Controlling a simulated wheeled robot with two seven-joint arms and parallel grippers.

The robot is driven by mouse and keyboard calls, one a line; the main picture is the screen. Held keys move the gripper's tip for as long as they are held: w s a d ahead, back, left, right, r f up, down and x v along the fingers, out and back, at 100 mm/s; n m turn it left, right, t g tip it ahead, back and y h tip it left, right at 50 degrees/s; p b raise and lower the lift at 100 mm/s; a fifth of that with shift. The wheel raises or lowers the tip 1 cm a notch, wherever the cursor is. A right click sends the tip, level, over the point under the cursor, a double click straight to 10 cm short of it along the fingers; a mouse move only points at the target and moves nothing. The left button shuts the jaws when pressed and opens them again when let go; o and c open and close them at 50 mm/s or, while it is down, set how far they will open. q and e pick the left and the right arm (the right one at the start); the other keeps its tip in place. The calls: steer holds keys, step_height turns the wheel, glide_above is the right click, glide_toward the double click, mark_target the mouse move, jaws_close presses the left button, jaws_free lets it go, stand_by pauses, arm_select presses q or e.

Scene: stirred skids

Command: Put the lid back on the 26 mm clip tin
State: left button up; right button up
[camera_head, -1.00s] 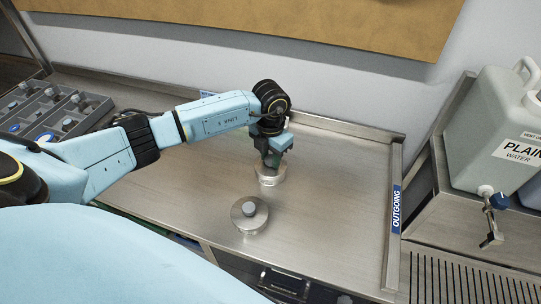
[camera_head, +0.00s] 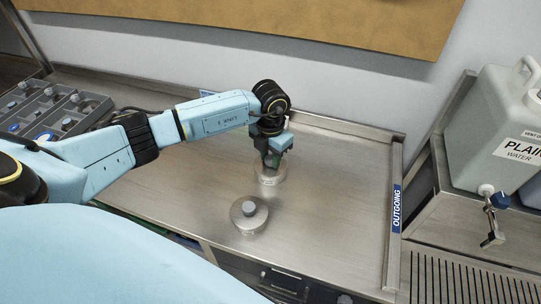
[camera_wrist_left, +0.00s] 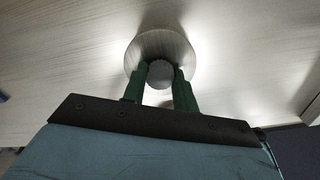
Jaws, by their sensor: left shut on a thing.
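My left gripper (camera_head: 272,161) points down over a round metal tin (camera_head: 269,181) with a small label, in the middle of the bench. In the left wrist view its green fingers (camera_wrist_left: 160,82) are shut on the grey knob (camera_wrist_left: 160,71) of a round metal lid (camera_wrist_left: 161,45). The lid is at the tin's top; I cannot tell whether it is fully seated. A second round tin (camera_head: 249,222) with a knobbed lid stands nearer, apart from the first. The labels are too small to read, so I cannot tell the tin sizes. My right gripper is not in view.
A compartmented grey tray (camera_head: 48,112) with several knobbed pieces is at the left. A raised rail marked OUTGOING (camera_head: 396,208) bounds the bench on the right. A water container (camera_head: 496,128) with a tap stands beyond it. The bench is clear right of the tins.

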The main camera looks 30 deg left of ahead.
arm_select(q)
steer(key=o, duration=1.5)
steer(key=shift+o, duration=0.2)
steer(key=shift+r+p, duration=2.65)
steer(key=shift+r, duration=0.9)
jaws_close()
